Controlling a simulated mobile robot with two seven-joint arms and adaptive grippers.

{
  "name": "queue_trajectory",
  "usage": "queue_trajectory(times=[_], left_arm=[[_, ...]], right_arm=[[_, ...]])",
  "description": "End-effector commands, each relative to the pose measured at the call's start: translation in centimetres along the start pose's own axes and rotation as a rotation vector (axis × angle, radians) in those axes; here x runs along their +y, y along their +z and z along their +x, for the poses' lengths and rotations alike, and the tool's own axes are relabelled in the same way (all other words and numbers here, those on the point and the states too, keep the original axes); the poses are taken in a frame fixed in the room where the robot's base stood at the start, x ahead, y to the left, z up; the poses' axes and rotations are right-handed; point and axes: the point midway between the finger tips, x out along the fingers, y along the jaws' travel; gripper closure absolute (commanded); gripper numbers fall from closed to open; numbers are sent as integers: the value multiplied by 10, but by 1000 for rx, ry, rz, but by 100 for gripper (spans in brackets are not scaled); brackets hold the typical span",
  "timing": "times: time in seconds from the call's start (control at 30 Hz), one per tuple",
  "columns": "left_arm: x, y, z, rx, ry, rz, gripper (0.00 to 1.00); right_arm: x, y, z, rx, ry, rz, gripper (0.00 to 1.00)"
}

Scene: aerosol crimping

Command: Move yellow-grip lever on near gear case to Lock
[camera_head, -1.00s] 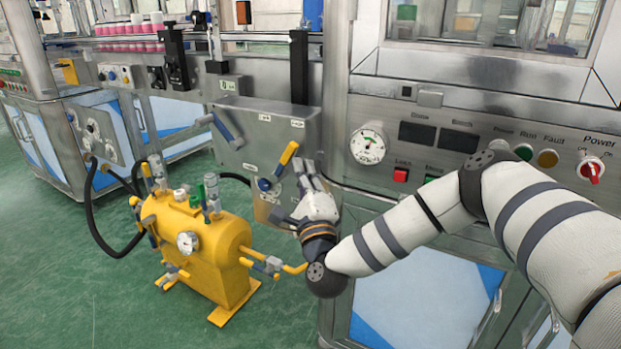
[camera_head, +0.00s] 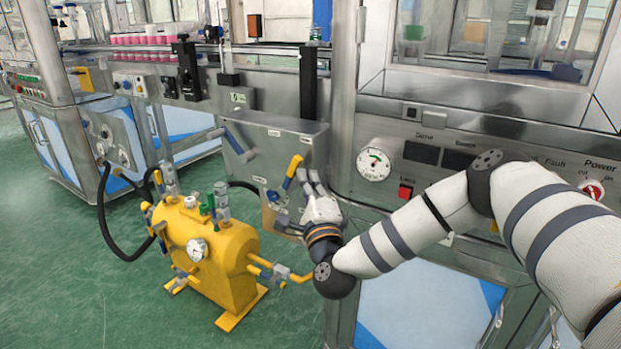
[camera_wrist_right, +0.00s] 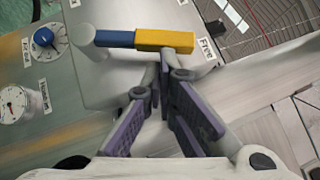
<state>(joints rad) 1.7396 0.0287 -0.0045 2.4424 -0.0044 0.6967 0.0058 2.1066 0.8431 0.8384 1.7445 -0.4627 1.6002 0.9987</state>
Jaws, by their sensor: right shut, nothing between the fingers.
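The lever with the yellow grip (camera_head: 294,166) is on the near grey gear case (camera_head: 290,139). In the wrist view the yellow grip (camera_wrist_right: 165,40) and its blue shaft reach right from a round grey pivot (camera_wrist_right: 88,42). The grip's end lies beside a label reading Free (camera_wrist_right: 207,48). My right gripper (camera_head: 309,183) is just right of and below the lever in the head view. In the wrist view its fingers (camera_wrist_right: 165,85) are shut and empty, with their tips close to the grip; I cannot tell whether they touch it. My left gripper is not in view.
A second, blue-grey lever (camera_head: 234,145) sits farther left on the machine. A yellow tank (camera_head: 212,255) with valves and a gauge stands on the floor in front.

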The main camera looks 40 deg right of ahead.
Motion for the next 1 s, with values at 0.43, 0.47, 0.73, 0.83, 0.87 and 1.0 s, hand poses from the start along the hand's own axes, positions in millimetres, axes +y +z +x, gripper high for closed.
queue_trajectory(times=[0.43, 0.47, 0.73, 0.83, 0.87, 1.0], left_arm=[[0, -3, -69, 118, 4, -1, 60], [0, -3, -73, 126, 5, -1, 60], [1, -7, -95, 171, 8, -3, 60], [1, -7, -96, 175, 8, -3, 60], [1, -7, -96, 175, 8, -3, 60], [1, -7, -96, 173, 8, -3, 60]], right_arm=[[-27, 27, 26, -4, 244, -253, 100], [-27, 28, 27, -4, 264, -273, 100], [-21, 41, 40, -3, 435, -442, 100], [-16, 43, 42, -2, 457, -461, 100], [-15, 44, 44, -2, 457, -461, 100], [-12, 48, 48, -1, 459, -460, 100]])
